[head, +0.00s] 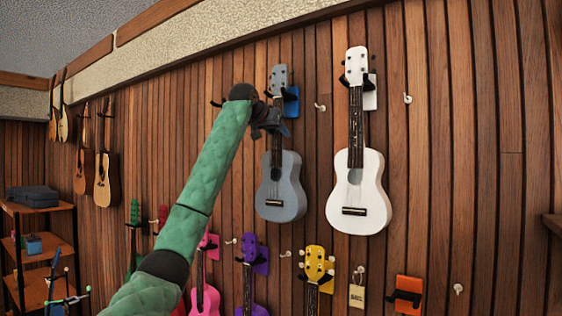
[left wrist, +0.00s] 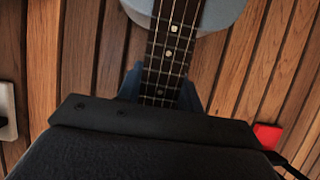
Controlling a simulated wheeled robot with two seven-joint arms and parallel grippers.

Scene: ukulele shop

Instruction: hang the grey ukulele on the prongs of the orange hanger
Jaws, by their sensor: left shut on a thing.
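The grey ukulele (head: 280,186) is upright against the wood wall, its headstock in front of a blue hanger (head: 291,103). I cannot tell whether that hanger bears its weight. My left gripper (head: 272,128) is shut on the neck, just below the headstock. In the left wrist view the neck (left wrist: 168,50) runs between the fingers of my left gripper (left wrist: 162,92), with part of the grey body at the top. The orange hanger (head: 409,284) is low on the wall at right, its black prongs empty. My right gripper is not in view.
A white ukulele (head: 357,184) hangs just right of the grey one. Yellow (head: 316,262), purple (head: 248,275) and pink (head: 204,292) ukuleles hang below. Bare wall lies above the orange hanger.

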